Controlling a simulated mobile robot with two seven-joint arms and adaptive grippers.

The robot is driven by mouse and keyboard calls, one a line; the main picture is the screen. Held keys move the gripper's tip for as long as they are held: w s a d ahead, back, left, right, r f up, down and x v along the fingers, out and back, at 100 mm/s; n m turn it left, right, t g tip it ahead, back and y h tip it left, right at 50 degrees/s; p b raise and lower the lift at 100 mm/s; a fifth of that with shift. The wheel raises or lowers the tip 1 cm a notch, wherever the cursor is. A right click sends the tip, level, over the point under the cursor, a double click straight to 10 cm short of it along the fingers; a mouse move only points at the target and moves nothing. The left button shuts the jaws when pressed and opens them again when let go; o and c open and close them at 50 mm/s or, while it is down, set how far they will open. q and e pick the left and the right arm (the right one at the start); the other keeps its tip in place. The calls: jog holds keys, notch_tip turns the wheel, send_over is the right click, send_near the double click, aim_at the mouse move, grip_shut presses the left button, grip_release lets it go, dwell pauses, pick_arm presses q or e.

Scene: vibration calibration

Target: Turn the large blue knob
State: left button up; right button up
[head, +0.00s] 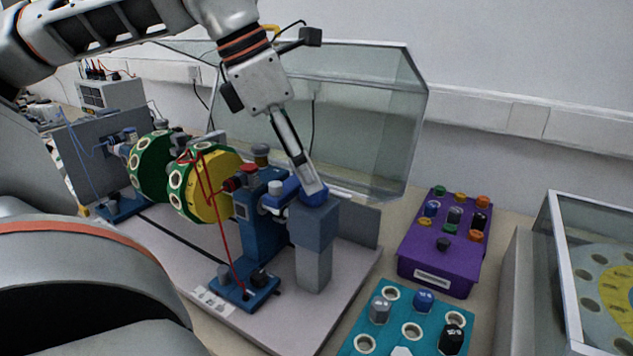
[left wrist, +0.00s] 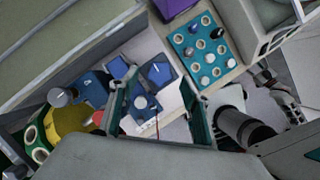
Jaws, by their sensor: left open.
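The large blue knob (head: 313,196) sits on top of an upright blue-grey block (head: 313,232) on the pale base plate, right of the green and yellow discs. My left gripper (head: 313,187) comes down tilted from above, its fingertips at the knob. Its finger partly covers the knob, and I cannot tell whether it touches. In the left wrist view the two fingers of my left gripper (left wrist: 157,108) stand wide apart, with blue parts and a pale round piece showing between them.
A purple control box (head: 440,245) and a teal panel with knobs (head: 405,325) stand to the right. A clear glass cover (head: 365,120) rises behind the block. The green and yellow discs (head: 205,185) with red wires lie left. A glass-topped case (head: 590,265) stands at far right.

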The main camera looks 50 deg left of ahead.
aim_at(316, 200)
pick_arm(q)
jog(key=shift+x, duration=1.55)
jog(key=shift+r, duration=0.1)
jog(key=c, duration=1.1)
jog(key=shift+r+m, duration=0.1)
jog(key=shift+m, duration=0.3)
